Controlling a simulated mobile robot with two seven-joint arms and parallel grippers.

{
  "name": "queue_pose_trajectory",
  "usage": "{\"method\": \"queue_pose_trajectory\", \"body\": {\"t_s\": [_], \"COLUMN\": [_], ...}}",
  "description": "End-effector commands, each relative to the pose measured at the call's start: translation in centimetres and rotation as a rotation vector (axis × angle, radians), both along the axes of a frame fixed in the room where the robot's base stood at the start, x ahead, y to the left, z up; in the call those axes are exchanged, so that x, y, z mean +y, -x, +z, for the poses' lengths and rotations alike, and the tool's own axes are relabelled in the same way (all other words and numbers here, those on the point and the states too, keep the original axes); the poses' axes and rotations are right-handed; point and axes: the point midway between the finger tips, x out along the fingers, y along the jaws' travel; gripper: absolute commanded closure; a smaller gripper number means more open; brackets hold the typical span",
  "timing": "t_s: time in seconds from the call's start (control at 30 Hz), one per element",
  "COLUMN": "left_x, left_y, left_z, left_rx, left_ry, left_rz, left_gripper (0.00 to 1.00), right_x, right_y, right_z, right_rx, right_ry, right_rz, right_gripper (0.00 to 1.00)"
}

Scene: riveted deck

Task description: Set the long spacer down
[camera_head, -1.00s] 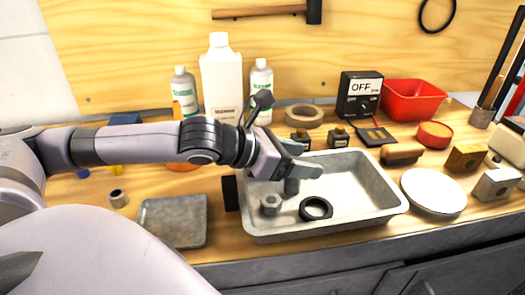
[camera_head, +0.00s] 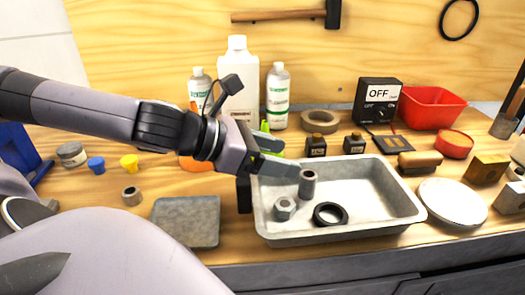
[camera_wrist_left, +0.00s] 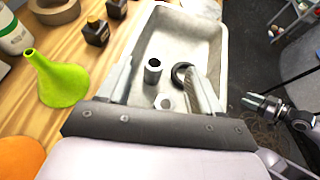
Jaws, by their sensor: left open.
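The long spacer (camera_head: 308,184) is a dark grey hollow cylinder standing upright in the grey metal tray (camera_head: 408,215). In the left wrist view the spacer (camera_wrist_left: 152,72) shows its open top, near the left finger. My left gripper (camera_head: 288,160) is open over the tray's back left part, its near fingertip close to the spacer's top. Whether finger and spacer touch I cannot tell. A hex nut (camera_head: 285,208) and a black ring (camera_head: 330,214) lie in the tray.
A flat grey plate (camera_head: 186,222) and a short spacer (camera_head: 131,196) lie left of the tray. A green funnel (camera_wrist_left: 55,80), bottles (camera_head: 277,95) and small dark jars (camera_head: 316,146) stand behind. A white round dish (camera_head: 452,202) is at the right. The tray's right half is clear.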

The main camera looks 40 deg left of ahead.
Motion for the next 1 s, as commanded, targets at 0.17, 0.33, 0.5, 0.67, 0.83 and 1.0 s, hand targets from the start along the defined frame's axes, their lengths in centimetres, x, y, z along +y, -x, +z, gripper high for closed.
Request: {"method": "queue_pose_trajectory", "body": {"t_s": [0.17, 0.33, 0.5, 0.67, 0.83, 1.0], "left_x": [0.5, 0.9, 1.1, 1.1, 1.2, 1.2], "left_y": [0.7, 1.4, 1.9, 2.1, 2.1, 2.1], "left_z": [1.1, 1.4, 1.4, 1.4, 1.3, 1.3], "left_rx": [-0.005, -0.003, -0.002, -0.001, 0.0, -0.001], "left_ry": [-0.002, 0.0, 0.002, 0.004, 0.003, 0.003], "left_rz": [0.001, 0.0, -0.001, -0.001, -0.001, 0.0], "left_gripper": [0.35, 0.35, 0.35, 0.35, 0.35, 0.35], "right_x": [0.0, -0.2, -0.4, -0.6, -0.6, -0.6], "right_y": [-0.1, 0.1, 0.2, 0.2, 0.3, 0.4], "right_z": [1.8, 2.0, 2.2, 2.1, 1.9, 1.9], "right_rx": [-0.013, -0.009, -0.009, -0.011, -0.008, -0.006], "right_ry": [0.004, 0.007, 0.009, 0.013, 0.014, 0.015], "right_rz": [0.001, -0.005, -0.012, -0.015, -0.016, -0.014], "right_gripper": [0.57, 0.57, 0.57, 0.57, 0.57, 0.57]}}
